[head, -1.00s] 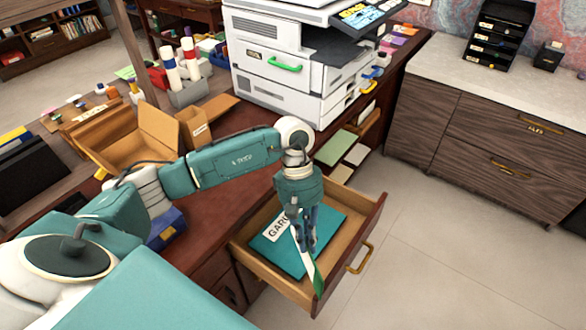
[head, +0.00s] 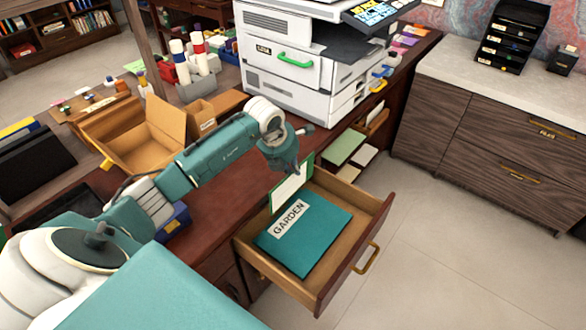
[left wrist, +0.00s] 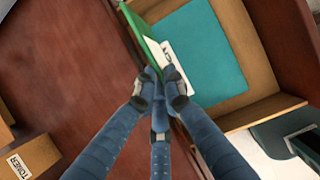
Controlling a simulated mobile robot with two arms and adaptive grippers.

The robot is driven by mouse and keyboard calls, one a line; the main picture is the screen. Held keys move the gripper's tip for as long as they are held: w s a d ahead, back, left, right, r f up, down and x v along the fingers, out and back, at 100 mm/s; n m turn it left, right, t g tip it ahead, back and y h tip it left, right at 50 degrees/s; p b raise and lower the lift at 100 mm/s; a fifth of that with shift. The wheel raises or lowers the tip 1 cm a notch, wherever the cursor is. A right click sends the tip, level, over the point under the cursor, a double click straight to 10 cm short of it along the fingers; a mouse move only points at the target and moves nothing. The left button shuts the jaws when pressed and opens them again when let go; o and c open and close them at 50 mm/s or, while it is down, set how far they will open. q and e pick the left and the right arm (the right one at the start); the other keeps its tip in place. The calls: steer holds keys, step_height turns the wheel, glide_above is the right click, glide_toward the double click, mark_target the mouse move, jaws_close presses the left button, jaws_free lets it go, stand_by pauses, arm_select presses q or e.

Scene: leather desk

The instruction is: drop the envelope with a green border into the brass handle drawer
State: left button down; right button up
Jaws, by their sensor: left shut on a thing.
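The white envelope with a green border (head: 288,192) is pinched in my left gripper (head: 290,171) and hangs tilted by the drawer's desk-side edge. In the left wrist view, the fingers (left wrist: 160,82) close on the envelope (left wrist: 152,45), which shows nearly edge-on beside the drawer wall. I cannot tell whether its lower edge is inside the drawer. The brass handle drawer (head: 375,215) is pulled open, its brass handle (head: 367,257) on the front. A teal folder labelled GARDEN (head: 315,235) lies inside. My right gripper is not in view.
A white printer (head: 290,80) stands on the desk (head: 235,170) beyond my arm. An open cardboard box (head: 140,140) stands on the left. A wooden cabinet with brass handles (head: 500,150) is at the right. Floor in front of the drawer is clear.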

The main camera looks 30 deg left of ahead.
arm_select(q)
steer(key=b, duration=0.4)
glide_above(293, 193)
steer(key=f, duration=0.5)
steer(key=shift+w+a+f, duration=0.25)
steer(key=shift+f, duration=0.1)
steer(key=shift+p, duration=0.3)
steer(key=c, duration=1.8)
jaws_free()
steer(key=shift+o, duration=0.2)
steer(key=shift+r, duration=0.1)
steer(key=v, duration=1.2)
